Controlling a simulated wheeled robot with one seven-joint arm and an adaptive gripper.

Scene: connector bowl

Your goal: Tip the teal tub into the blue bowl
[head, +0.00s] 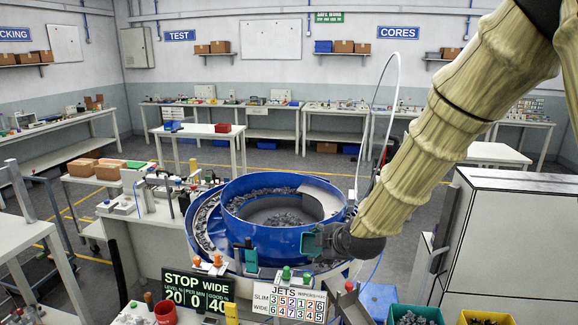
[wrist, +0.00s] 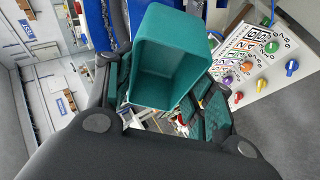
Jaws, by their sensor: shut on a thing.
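The teal tub (wrist: 165,62) is held in my gripper (wrist: 160,100), with its open mouth toward the wrist camera. The inside that shows looks empty. In the head view, the teal tub (head: 314,242) appears small at the end of my gripper (head: 330,242), against the near right side of the blue bowl (head: 285,241). I cannot tell its exact tilt or whether it touches the bowl. The blue bowl is wide and round, with a heap of dark grey pieces on its floor and more along its inner ledge.
A control panel with colored knobs and a JETS sign (head: 290,302) stands in front of the bowl, beside a STOP WIDE display (head: 197,293). Bins of small parts (head: 415,314) sit at lower right. A grey cabinet (head: 512,235) stands right. A thin white hose arches behind my arm.

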